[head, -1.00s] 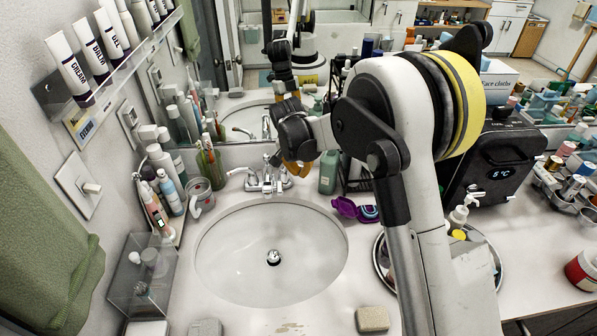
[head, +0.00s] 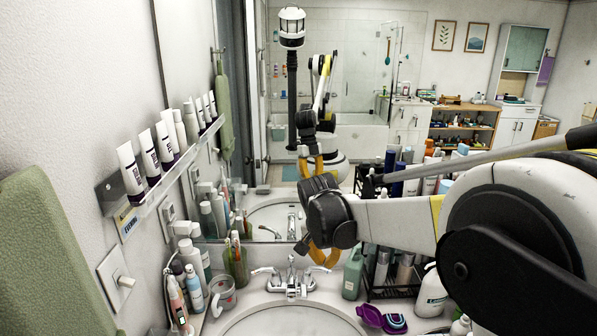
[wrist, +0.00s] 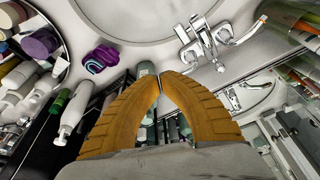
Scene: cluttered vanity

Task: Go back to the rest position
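My gripper (head: 325,262) hangs from the dark wrist in the head view, pointing down above the counter behind the sink, close to the mirror. In the wrist view its two orange fingers (wrist: 161,76) lean together with their tips nearly touching. Nothing is held between them. The faucet (head: 291,280) is below and left of the gripper in the head view, apart from it. My forearm stretches in from the right.
The sink (head: 290,322) is below. A green bottle (head: 352,273), a purple case (head: 382,319) and a white pump bottle (head: 431,296) stand or lie to the right. Tubes line a wall shelf (head: 165,180) at left. The mirror (head: 345,60) is close behind.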

